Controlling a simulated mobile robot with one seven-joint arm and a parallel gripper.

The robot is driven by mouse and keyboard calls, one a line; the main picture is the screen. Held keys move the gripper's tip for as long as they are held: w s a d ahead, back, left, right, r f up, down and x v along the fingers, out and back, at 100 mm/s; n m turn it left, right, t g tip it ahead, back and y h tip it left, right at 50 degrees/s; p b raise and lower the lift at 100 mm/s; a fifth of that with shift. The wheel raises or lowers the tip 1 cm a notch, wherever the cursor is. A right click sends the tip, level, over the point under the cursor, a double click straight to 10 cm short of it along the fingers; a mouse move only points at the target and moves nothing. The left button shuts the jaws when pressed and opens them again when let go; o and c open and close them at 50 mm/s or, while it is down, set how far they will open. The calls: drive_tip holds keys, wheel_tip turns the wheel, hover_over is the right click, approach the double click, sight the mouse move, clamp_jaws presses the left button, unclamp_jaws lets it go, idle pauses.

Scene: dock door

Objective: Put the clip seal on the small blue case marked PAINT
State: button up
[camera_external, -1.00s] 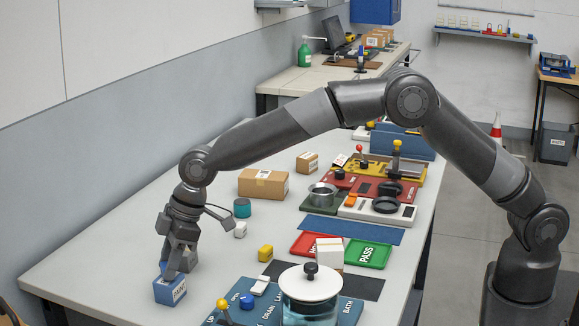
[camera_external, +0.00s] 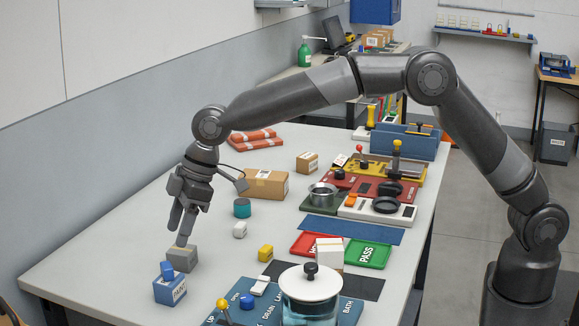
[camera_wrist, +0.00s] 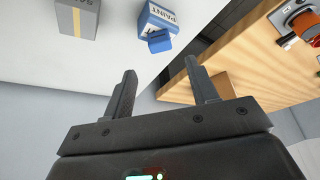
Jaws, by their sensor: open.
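The small blue case marked PAINT (camera_external: 170,291) stands at the table's near left end. A small blue piece that looks like the clip seal (camera_external: 167,269) sits on its top. In the wrist view the case (camera_wrist: 160,19) is at top centre with the blue piece (camera_wrist: 159,41) against it; whether it is fully seated I cannot tell. My gripper (camera_external: 179,235) is open and empty, pointing down above and behind the case, apart from it. Its two fingers also show spread in the wrist view (camera_wrist: 160,68).
A grey box with a yellow band (camera_external: 182,258) stands right behind the case, below my fingers. A teal board (camera_external: 262,312) lies at the front.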

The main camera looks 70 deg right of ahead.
drive_tip(key=s+d+r+m+h, duration=0.1)
drive_tip(key=s+d+r+m, duration=0.1)
drive_tip(key=s+d+r, duration=1)
drive_tip(key=s+d+r+m+t+h, duration=0.1)
drive_tip(key=s+d+r+m+t, duration=0.2)
drive_tip(key=s+d, duration=0.65)
drive_tip(key=s+d+f+m, duration=0.1)
drive_tip(key=s+d, duration=0.2)
drive_tip(key=s, duration=0.4)
drive_tip(key=s+d+f+m+h, duration=0.1)
drive_tip(key=s+d+f, duration=0.1)
drive_tip(key=s, duration=0.6)
drive_tip(key=s+d+f+m, duration=0.2)
drive_tip(key=s+d, duration=0.3)
drive_tip(key=s, duration=0.3)
drive_tip(key=shift+f+g, duration=0.25)
drive_tip(key=shift+g, duration=0.05)
